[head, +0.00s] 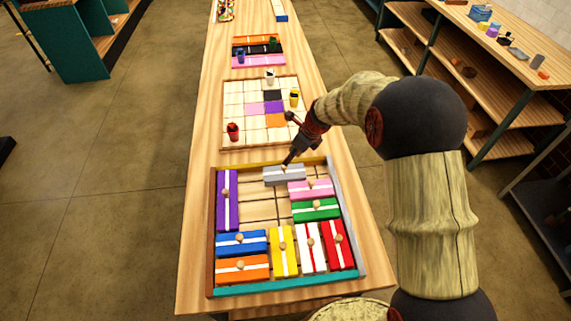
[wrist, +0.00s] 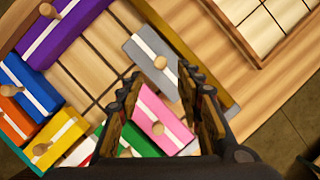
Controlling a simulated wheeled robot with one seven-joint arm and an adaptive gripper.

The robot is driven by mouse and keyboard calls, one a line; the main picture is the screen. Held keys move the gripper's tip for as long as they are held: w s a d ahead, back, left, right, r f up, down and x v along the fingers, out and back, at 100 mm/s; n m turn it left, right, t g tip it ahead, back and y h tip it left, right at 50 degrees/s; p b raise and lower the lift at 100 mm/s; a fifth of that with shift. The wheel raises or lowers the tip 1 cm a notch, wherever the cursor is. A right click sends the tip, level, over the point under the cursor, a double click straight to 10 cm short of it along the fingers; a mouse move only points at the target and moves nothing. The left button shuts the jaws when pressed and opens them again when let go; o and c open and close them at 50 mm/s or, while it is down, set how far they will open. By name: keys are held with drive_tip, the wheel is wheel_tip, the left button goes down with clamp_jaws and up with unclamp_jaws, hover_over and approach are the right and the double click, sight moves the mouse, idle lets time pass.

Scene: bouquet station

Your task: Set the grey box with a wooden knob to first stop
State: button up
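The grey box (head: 276,175) with a white stripe and a round wooden knob lies along the back wall of the sliding-block tray (head: 211,262). It also shows in the wrist view (wrist: 137,48), with its knob bare ahead of the fingers. My gripper (head: 287,164) is above the grey box, pointing down. In the wrist view my gripper (wrist: 160,88) has its two fingers spread apart with nothing between them. The fingertips appear close to the knob but not shut on it; exact height is hard to tell.
A pink box (head: 318,190) and a green box (head: 326,212) sit right of centre. A purple box (head: 220,205) stands along the left side. Blue, orange, yellow, white and red boxes fill the front. Bare slats (head: 258,211) show left of centre. A tiled board (head: 233,100) lies behind.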

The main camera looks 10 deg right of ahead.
sight(284, 172)
drive_tip(key=shift+m, duration=0.5)
drive_tip(key=b+x, duration=0.1)
drive_tip(key=x, duration=0.6)
drive_tip(key=shift+w+a+f, duration=0.1)
drive_tip(key=shift+w+f, duration=0.05)
drive_tip(key=shift+f, duration=0.2)
drive_tip(key=shift+c, duration=0.6)
drive_tip(key=c, duration=0.7)
clamp_jaws()
